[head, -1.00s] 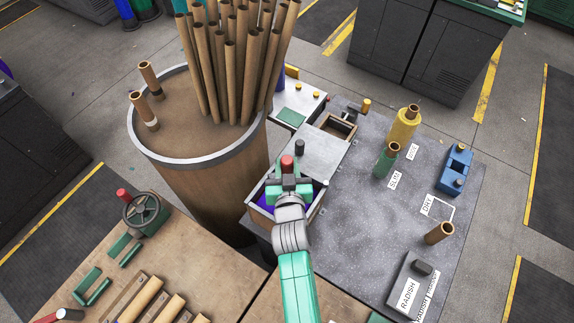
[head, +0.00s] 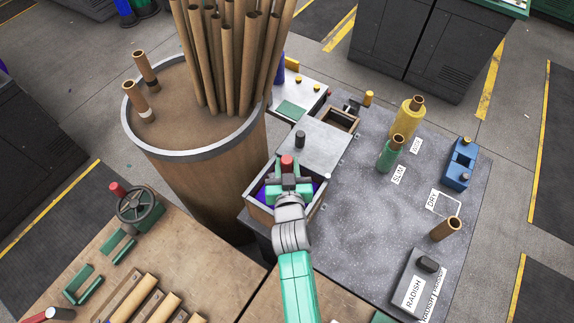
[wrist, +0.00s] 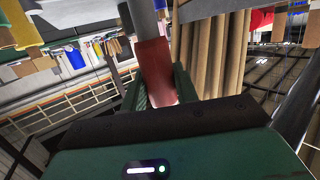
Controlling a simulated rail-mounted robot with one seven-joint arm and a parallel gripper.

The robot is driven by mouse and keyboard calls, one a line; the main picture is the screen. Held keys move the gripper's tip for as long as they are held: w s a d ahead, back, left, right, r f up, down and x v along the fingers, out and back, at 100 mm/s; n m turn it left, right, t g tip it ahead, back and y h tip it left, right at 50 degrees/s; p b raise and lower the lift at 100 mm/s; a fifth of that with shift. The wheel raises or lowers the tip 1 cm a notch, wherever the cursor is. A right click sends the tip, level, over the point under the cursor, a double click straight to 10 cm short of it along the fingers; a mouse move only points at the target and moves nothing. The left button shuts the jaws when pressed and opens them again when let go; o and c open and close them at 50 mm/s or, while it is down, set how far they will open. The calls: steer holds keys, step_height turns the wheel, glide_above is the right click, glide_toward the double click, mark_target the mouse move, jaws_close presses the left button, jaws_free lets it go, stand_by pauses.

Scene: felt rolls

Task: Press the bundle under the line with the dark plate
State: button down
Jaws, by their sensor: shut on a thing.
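My gripper (head: 288,172) is over an open wooden box (head: 276,212) at the near left corner of the grey speckled table (head: 345,235). It is shut on a red handle (head: 287,162), which also shows between the fingers in the wrist view (wrist: 153,70). Purple liquid (head: 266,194) shows in the box on both sides of my gripper. Whether a dark plate hangs under the handle is hidden by my gripper. I cannot see the bundle or the line.
A grey lid (head: 318,140) with a dark knob lies behind the box. A tall drum of cardboard tubes (head: 190,150) stands close on the left. Yellow (head: 408,117) and green (head: 390,155) rolls, a blue block (head: 460,165) and a RADISH block (head: 416,285) stand on the right.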

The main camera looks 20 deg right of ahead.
steer(key=shift+f+b, duration=3.55)
steer(key=shift+f, duration=0.1)
stand_by(0.5)
step_height(320, 180, up, 15)
steer(key=p, duration=1.2)
steer(key=shift+r, duration=0.2)
steer(key=shift+f, duration=0.1)
stand_by(0.8)
steer(key=s+a+f+n+y, duration=0.2)
steer(key=s+a+f, duration=0.1)
steer(key=s+a, duration=0.3)
steer(key=s+a+f+n+t+y, duration=0.1)
steer(key=s+a+f+n+y, duration=0.1)
steer(key=s+a, duration=0.5)
steer(key=a+f+y, duration=0.1)
steer(key=a+f, duration=0.1)
steer(key=a, duration=0.2)
steer(key=shift+s, duration=0.3)
